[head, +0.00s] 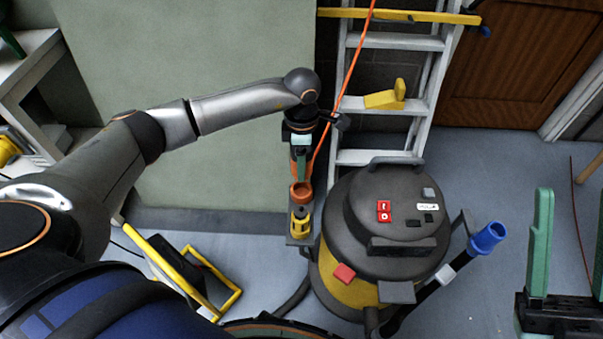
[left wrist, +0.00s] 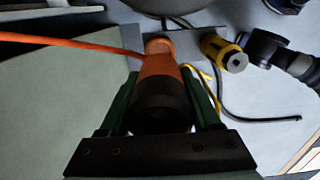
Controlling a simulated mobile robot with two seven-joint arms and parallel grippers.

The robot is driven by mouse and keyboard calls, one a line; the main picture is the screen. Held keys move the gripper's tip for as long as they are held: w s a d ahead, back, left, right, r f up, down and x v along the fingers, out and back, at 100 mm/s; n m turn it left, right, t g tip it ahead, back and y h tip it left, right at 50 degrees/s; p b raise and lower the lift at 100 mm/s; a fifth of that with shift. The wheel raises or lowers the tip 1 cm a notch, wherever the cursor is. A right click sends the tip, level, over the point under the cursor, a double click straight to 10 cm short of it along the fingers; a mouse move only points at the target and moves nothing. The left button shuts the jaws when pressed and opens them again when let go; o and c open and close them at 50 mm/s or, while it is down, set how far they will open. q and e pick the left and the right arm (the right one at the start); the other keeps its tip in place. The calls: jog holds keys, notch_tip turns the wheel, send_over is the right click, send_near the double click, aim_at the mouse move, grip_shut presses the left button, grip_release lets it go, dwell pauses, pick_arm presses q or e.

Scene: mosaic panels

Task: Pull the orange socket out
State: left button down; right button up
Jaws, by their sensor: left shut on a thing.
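The orange socket (head: 299,167) is upright in the head view, with an orange cable (head: 350,75) running up from it. My left gripper (head: 300,158) comes down from above and is shut on it. In the left wrist view the orange socket (left wrist: 160,68) sits between the green fingers of my left gripper (left wrist: 163,95), with its dark end towards the camera. Its far end meets a round orange piece (head: 301,193); whether there is a gap is unclear. My right gripper (head: 570,240) is at the right edge, empty, its green fingers wide apart.
A yellow fitting (head: 300,222) stands beside the orange piece on a grey bracket (head: 296,241). A black-and-yellow vacuum cleaner (head: 345,210) stands close on the right. A ladder (head: 380,157) is behind. A yellow-framed object (head: 232,300) lies on the floor to the left.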

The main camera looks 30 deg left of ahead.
aim_at(309, 156)
pick_arm(q)
jog(key=shift+r+p, duration=1.1)
jog(key=shift+r, duration=0.6)
